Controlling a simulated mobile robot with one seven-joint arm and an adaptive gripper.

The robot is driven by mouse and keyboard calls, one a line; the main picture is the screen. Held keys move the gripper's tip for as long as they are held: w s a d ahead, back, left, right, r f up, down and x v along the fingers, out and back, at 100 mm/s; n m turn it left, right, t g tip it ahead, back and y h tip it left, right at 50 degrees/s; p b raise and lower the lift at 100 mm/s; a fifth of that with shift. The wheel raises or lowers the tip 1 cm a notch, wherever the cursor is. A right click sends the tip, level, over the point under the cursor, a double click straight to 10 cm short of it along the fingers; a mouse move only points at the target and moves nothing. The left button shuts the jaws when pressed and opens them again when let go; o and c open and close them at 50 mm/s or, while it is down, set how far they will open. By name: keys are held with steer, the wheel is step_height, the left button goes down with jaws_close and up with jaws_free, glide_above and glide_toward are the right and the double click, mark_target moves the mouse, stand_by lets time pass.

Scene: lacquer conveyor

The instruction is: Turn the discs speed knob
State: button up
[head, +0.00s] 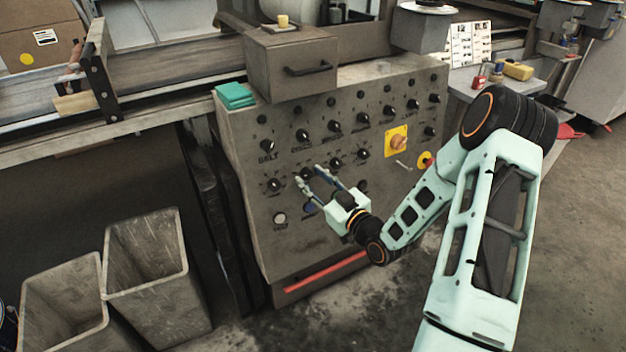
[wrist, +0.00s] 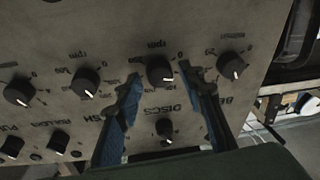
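The grey control panel (head: 345,105) carries rows of black knobs. In the wrist view the panel is upside down, and the DISCS label (wrist: 172,108) lies between my fingers. Beside this label is a black knob with rpm markings (wrist: 158,72); its white pointer line faces lower right in that view. My gripper (head: 311,175) is open at the lower knob row, and its blue-lined fingers (wrist: 160,72) stand on either side of the rpm knob with small gaps visible. Another black knob (wrist: 165,128) shows nearer the palm. Contact with the panel cannot be told.
Neighbouring knobs sit close by on both sides, one on the left (wrist: 85,82) and one on the right (wrist: 230,65). A yellow switch plate (head: 396,141) and a red-yellow button (head: 425,160) are right of my gripper. Grey bins (head: 143,300) stand at lower left.

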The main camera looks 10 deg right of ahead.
jaws_close()
steer(key=shift+m, duration=0.4)
steer(key=m+h, duration=0.1)
steer(key=m, duration=0.3)
steer(key=shift+s+a+t, duration=0.1)
steer(key=shift+t, duration=0.3)
steer(key=m+h, duration=0.1)
steer(key=m, duration=0.3)
steer(key=shift+m, duration=0.3)
steer(key=m+h+p, duration=0.1)
steer(key=m, duration=0.2)
steer(key=m+h+p, duration=0.1)
steer(key=m, duration=0.3)
steer(key=shift+a+r, duration=0.15)
steer(key=m+h+p, duration=0.1)
steer(key=m+p, duration=0.1)
steer(key=m, duration=0.4)
steer(key=shift+g+p, duration=0.3)
steer(key=shift+p, duration=0.05)
